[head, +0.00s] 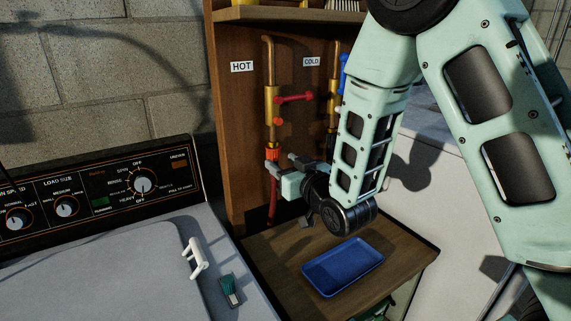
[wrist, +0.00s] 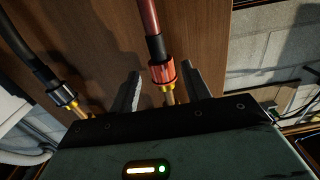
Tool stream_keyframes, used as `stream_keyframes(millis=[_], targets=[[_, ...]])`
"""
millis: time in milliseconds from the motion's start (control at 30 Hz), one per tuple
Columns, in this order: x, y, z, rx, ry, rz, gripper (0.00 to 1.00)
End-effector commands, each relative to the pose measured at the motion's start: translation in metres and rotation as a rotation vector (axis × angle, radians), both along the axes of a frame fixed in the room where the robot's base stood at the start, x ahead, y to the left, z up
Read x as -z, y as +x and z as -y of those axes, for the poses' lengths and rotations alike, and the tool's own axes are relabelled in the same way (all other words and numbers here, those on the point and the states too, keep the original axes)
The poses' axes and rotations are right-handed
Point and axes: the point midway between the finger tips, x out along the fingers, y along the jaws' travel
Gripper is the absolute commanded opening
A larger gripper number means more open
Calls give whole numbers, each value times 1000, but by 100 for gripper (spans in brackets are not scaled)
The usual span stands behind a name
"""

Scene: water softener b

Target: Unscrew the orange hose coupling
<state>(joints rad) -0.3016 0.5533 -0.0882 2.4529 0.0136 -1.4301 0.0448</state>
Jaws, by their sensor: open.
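The orange hose coupling (head: 272,154) sits at the lower end of the brass HOT pipe fitting (head: 271,103), with a red hose (head: 273,200) hanging below it. In the wrist view the ribbed orange coupling (wrist: 162,74) shows between a black collar on the red hose (wrist: 149,15) and the brass fitting (wrist: 169,97). My gripper (head: 281,163) is open at the coupling's height. In the wrist view its fingers (wrist: 163,78) stand on either side of the coupling, with a visible gap on both sides. Part of the coupling is hidden by the gripper in the head view.
A red lever (head: 294,98) sticks out above the coupling. The COLD pipe (head: 334,100) stands to the right, partly behind my arm; a black hose (wrist: 28,58) shows in the wrist view. A blue tray (head: 342,267) lies on the wooden shelf below. A washing machine (head: 100,245) stands left.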

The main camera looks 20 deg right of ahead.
Motion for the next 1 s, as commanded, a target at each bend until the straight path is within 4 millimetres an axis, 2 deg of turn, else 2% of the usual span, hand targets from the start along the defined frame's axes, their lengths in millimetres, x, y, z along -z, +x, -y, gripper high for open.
stream_keyframes(millis=[133,433,800,1000], targets=[[0,1,5,-84,-1,1,47],[0,4,2,-84,-1,2,47],[0,28,-5,-83,-1,4,47],[0,30,-6,-83,-2,3,47]])
